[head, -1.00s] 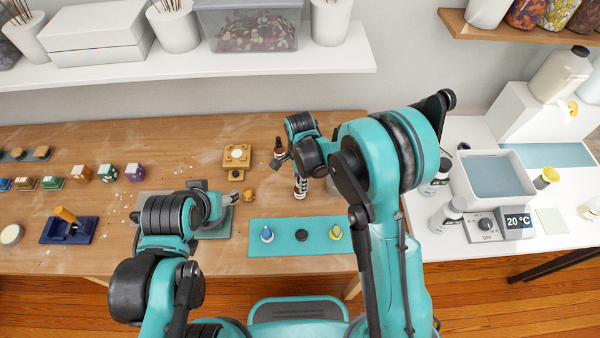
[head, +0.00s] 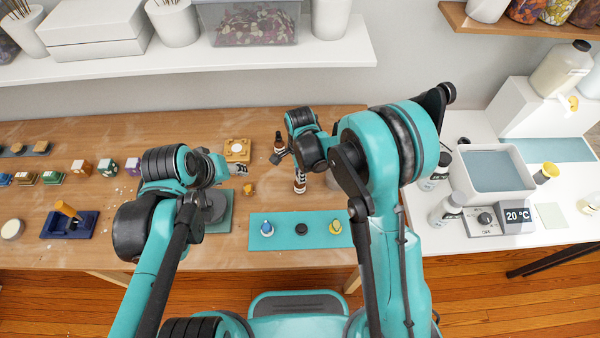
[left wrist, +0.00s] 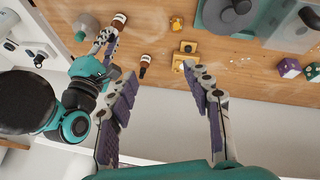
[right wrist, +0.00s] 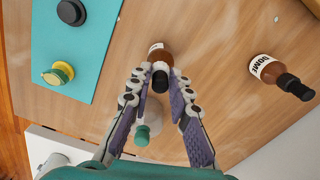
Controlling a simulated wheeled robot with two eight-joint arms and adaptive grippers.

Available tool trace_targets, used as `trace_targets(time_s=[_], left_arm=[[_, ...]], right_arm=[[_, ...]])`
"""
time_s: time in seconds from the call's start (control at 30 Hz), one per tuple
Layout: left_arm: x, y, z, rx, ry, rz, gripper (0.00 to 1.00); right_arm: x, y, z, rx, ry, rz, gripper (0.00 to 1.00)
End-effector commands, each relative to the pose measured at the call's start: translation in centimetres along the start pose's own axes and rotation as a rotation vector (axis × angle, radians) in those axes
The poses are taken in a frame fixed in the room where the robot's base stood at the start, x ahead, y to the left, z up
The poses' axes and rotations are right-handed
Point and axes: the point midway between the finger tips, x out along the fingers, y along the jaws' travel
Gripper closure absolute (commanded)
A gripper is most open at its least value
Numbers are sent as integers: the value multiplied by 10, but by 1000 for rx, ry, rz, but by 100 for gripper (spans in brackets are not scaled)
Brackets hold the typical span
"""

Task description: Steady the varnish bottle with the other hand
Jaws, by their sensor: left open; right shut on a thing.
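Two amber bottles with black caps stand on the bench; I cannot tell which is the varnish. The nearer one (head: 299,186) is upright, and my right gripper (right wrist: 158,78) is shut on it around its cap end. It also shows in the left wrist view (left wrist: 119,19). My left gripper (head: 218,165) is open and empty, to the left of both bottles. Its spread fingers show in the left wrist view (left wrist: 163,85), apart from the bottles.
A teal mat (head: 275,242) with blue-, black- and yellow-topped items lies in front of the held bottle. A shelf (head: 200,65) runs along the wall.

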Motion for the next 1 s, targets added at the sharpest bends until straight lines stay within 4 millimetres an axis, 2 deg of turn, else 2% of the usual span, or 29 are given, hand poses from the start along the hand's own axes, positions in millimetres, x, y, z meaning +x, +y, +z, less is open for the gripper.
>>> trace_targets(time_s=[0.1, 0.27, 0.53, 0.8, 1.0], left_arm=[[16, 16, -18, -149, -83, 52, 50], [40, 37, -37, -340, -204, 115, 50], [91, 64, -64, -633, -428, 205, 50], [150, 78, -78, -880, -677, 267, 50], [195, 77, -76, -1028, -872, 293, 50]], right_arm=[[0, 0, 0, 0, 0, 0, 100], [0, 0, 0, 0, 0, 0, 100], [0, 0, 0, 0, 0, 0, 100], [0, 0, 0, 0, 0, 0, 100], [0, 0, 0, 0, 0, 0, 100]])
